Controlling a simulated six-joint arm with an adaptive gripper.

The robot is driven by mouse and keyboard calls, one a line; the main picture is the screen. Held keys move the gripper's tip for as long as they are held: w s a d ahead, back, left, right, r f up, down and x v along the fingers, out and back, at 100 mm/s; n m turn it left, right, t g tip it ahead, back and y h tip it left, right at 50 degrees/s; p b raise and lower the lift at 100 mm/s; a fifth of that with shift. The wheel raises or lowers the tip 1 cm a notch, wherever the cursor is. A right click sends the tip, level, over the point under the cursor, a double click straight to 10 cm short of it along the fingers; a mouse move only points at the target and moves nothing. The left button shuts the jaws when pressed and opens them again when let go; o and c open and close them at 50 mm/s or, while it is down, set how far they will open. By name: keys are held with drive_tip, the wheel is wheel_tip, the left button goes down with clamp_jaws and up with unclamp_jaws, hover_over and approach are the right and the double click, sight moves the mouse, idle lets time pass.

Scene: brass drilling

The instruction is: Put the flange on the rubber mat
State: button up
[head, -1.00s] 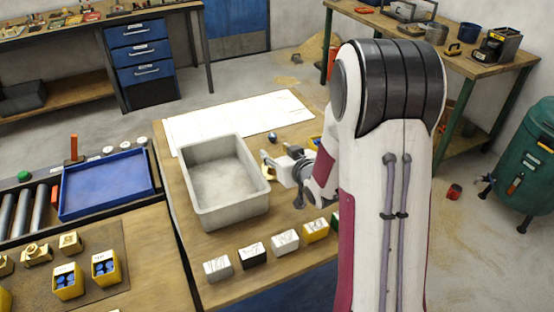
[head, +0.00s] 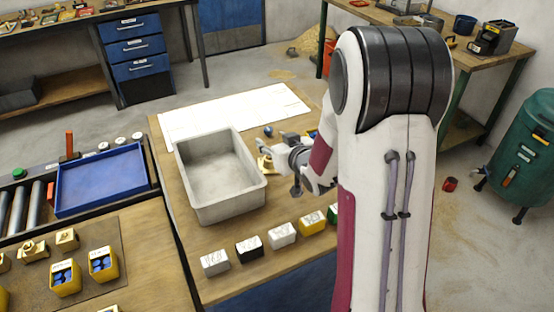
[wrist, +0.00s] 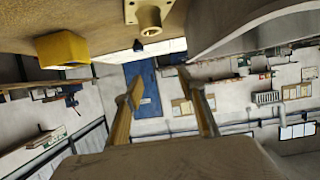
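The flange, a brass piece with a round collar and holed plate, shows at the top of the wrist view (wrist: 150,16). In the head view the brass flange (head: 265,163) is small and partly hidden by my gripper, beside the grey bin's right wall. My gripper (head: 268,148) is just by it there. In the wrist view my gripper (wrist: 160,76) has its two fingers spread with nothing between them; the flange lies beyond them. A dark brown mat (head: 118,262), which looks like the rubber mat, lies on the left bench with brass parts on it.
The grey bin (head: 185,185) stands left of my gripper. A row of small boxes, including a yellow one (head: 312,224), lines the bench's front. A dark ball (head: 268,131) lies behind. A blue tray (head: 88,208) and rollers (head: 20,208) are at the left. White sheets (head: 240,108) lie behind the bin.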

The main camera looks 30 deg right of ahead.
drive_tip(key=s+a+r+g+h, duration=0.2)
drive_tip(key=s+a+r+g, duration=0.25)
drive_tip(key=s+r, duration=0.6)
drive_tip(key=s+a+g+y, duration=0.1)
drive_tip(key=s+a, duration=0.3)
drive_tip(key=s, duration=0.8)
drive_tip(key=s+a+g+y, duration=0.1)
drive_tip(key=s+a, duration=0.4)
drive_tip(key=s, duration=0.8)
drive_tip(key=shift+s+a+r+g, duration=0.2)
drive_tip(key=shift+g, duration=0.45)
drive_tip(key=shift+o, duration=0.5)
drive_tip(key=shift+d, duration=0.15)
